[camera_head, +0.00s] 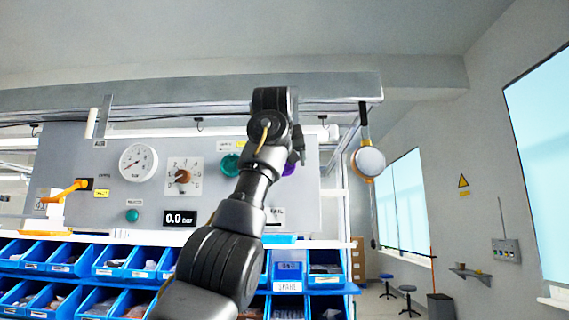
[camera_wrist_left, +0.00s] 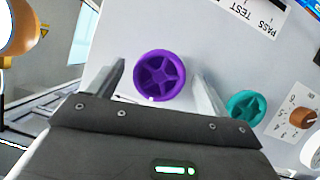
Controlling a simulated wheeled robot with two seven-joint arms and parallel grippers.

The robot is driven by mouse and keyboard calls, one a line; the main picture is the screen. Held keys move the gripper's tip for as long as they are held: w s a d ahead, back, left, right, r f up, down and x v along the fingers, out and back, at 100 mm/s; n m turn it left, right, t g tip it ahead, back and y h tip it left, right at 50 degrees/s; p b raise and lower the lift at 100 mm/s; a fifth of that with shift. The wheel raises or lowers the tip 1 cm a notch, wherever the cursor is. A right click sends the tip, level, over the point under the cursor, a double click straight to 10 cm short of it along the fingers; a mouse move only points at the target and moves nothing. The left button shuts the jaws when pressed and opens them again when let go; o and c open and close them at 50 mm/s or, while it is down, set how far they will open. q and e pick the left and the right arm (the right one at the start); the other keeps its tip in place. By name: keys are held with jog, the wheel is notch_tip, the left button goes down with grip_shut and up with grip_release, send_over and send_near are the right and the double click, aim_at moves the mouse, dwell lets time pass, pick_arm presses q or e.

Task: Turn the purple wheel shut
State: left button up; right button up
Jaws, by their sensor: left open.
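The purple wheel (camera_wrist_left: 160,75) is a round spoked handwheel on the grey panel. In the wrist view it shows whole between the two fingers of my left gripper (camera_wrist_left: 159,70), with a gap on both sides. In the head view only an edge of the purple wheel (camera_head: 289,169) shows; my left arm hides the rest. My left gripper (camera_head: 298,148) is open in front of the wheel; whether its fingertips reach the rim's depth is hard to tell. My right gripper is in neither view.
A teal wheel (camera_wrist_left: 246,107) sits beside the purple one, close to a finger. An orange-brown knob (camera_head: 183,176), a gauge (camera_head: 138,162) and a yellow lever (camera_head: 66,191) are further left on the panel. Blue bins (camera_head: 62,257) stand below. A lamp (camera_head: 368,161) hangs at right.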

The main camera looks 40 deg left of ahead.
pick_arm(q)
jog(key=b+v, duration=0.2)
jog(key=v, duration=0.8)
jog(key=shift+s+d, duration=0.15)
jog(key=shift+d, duration=0.1)
jog(key=shift+r, duration=0.1)
